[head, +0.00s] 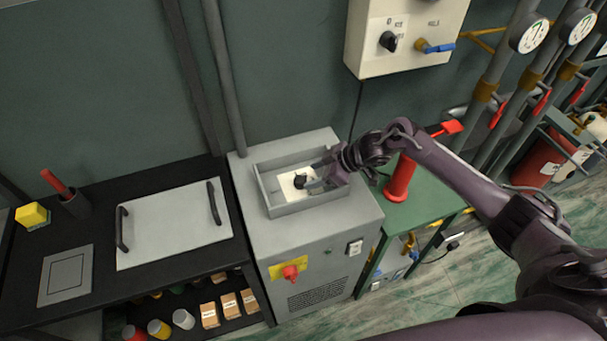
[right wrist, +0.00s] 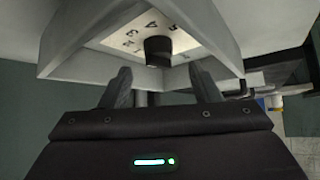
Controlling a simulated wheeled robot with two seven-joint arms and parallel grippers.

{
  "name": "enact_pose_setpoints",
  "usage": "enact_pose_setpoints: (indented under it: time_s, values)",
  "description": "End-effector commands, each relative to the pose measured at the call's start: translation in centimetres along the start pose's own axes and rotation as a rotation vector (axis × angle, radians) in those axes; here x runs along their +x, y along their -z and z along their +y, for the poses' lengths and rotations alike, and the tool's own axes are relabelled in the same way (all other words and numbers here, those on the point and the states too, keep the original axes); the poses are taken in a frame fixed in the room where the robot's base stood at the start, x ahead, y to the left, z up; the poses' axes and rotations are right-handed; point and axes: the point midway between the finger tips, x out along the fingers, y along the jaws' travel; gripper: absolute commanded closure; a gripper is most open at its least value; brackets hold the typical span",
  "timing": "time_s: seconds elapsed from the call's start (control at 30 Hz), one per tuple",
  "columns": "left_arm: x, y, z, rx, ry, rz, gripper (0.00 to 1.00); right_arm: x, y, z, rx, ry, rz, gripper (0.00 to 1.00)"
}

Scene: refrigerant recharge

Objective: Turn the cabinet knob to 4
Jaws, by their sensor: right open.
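The cabinet knob (head: 299,181) is a small black knob on a white numbered dial plate (head: 287,190), set inside the open-topped grey tray on the cabinet (head: 248,236). In the right wrist view the knob (right wrist: 158,50) stands up from the dial plate (right wrist: 120,36), where several digits show, among them 3, 4 and 5. Which digit the knob points to cannot be told. My right gripper (head: 312,178) reaches into the tray from the right. Its two fingers (right wrist: 160,82) are open and apart, close to the knob, with no clear contact. My left gripper is out of view.
The tray walls (head: 262,190) surround the dial closely. A red switch (head: 290,272) is on the cabinet front. A red cylinder (head: 401,180) stands on the green bench to the right. A silver lid with handles (head: 170,225) lies on the black table. A wall box (head: 405,62) hangs above.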

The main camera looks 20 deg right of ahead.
Motion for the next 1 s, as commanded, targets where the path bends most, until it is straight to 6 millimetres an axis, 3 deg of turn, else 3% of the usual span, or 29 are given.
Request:
enact_pose_setpoints:
  time_s: [0.2,0.4,0.63,1.0]
  values:
    - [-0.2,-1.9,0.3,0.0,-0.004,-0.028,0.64,3.3,0.1,0.1,0.002,-0.001,0.002,0.43]
    - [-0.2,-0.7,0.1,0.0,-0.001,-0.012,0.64,4.6,0.1,0.0,-0.001,-0.001,0.0,0.43]
    - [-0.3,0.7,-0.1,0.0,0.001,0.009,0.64,4.7,0.0,0.0,-0.001,-0.001,0.0,0.43]
    - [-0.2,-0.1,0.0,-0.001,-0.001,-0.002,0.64,4.7,0.0,0.1,-0.001,-0.002,0.0,0.87]
